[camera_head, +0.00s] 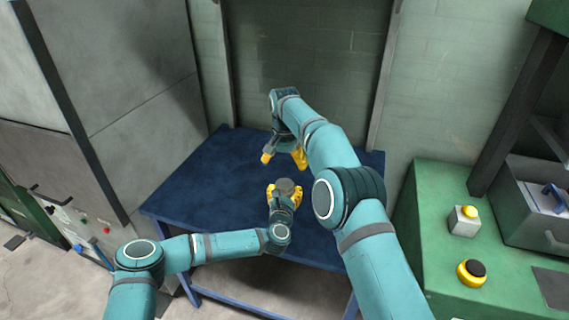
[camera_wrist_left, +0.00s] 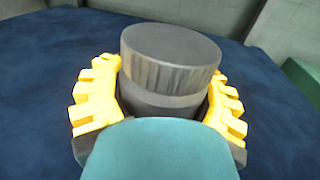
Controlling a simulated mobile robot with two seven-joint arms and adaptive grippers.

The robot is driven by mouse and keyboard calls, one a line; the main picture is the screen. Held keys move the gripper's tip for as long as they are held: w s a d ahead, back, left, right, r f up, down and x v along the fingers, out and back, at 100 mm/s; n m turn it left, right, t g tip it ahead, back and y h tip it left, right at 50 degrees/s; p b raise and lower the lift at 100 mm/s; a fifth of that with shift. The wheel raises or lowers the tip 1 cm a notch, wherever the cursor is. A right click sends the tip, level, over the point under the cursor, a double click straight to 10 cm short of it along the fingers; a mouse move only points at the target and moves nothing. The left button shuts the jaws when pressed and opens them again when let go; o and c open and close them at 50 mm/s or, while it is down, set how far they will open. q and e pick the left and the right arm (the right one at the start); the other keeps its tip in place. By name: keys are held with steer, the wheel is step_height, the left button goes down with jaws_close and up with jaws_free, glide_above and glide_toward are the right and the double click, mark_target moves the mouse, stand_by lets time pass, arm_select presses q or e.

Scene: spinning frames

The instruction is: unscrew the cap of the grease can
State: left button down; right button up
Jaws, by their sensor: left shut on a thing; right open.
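The grease can (camera_head: 285,186) is a dark grey cylinder standing upright on the blue table. In the left wrist view its wide, ridged grey cap (camera_wrist_left: 170,60) sits on top of the darker body (camera_wrist_left: 160,101). My left gripper (camera_head: 284,190) has its yellow fingers on both sides of the can body, below the cap, and is shut on it. Those fingers also show in the left wrist view (camera_wrist_left: 160,105). My right gripper (camera_head: 283,158) is open and empty, above and behind the can, with its yellow fingertips apart.
The blue table (camera_head: 190,185) is otherwise bare, with free room to the left of the can. A green bench (camera_head: 440,250) at the right holds a box with a yellow button (camera_head: 465,220) and a yellow-black knob (camera_head: 471,272). A grey cabinet (camera_head: 120,90) stands at the left.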

mark_target(285, 183)
steer(key=m, duration=0.5)
steer(key=shift+m, duration=0.3)
steer(key=m, duration=1.7)
steer(key=shift+f, duration=4)
steer(key=c, duration=1.3)
steer(key=o, duration=1.3)
